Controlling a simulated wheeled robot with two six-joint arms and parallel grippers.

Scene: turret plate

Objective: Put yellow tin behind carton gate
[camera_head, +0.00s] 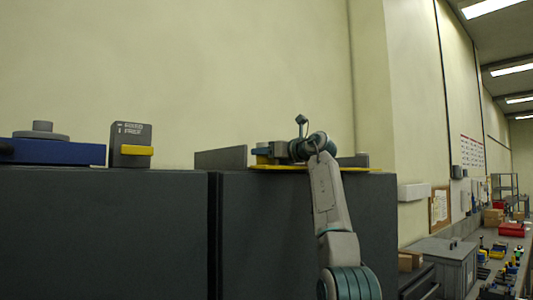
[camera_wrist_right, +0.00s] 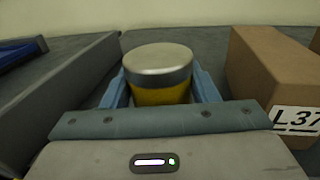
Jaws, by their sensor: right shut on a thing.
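The yellow tin (camera_wrist_right: 160,92) has a pale metal lid and stands upright between the two blue-grey fingers of my right gripper (camera_wrist_right: 160,88) in the right wrist view. The gripper is shut on it. In the head view my right gripper (camera_head: 275,152) is over the yellow-edged plate (camera_head: 300,168) on the dark cabinet, and it largely hides what is there. A brown carton (camera_wrist_right: 275,80) marked "L37" stands to the right of the tin in the wrist view, apart from it. My left gripper is not in view.
A grey upright panel (camera_head: 221,158) stands left of my right gripper; a long grey wall (camera_wrist_right: 70,85) runs left of the tin in the wrist view. A dark box with a yellow bar (camera_head: 131,145) and a blue base (camera_head: 55,152) stand farther left on the cabinet (camera_head: 100,220).

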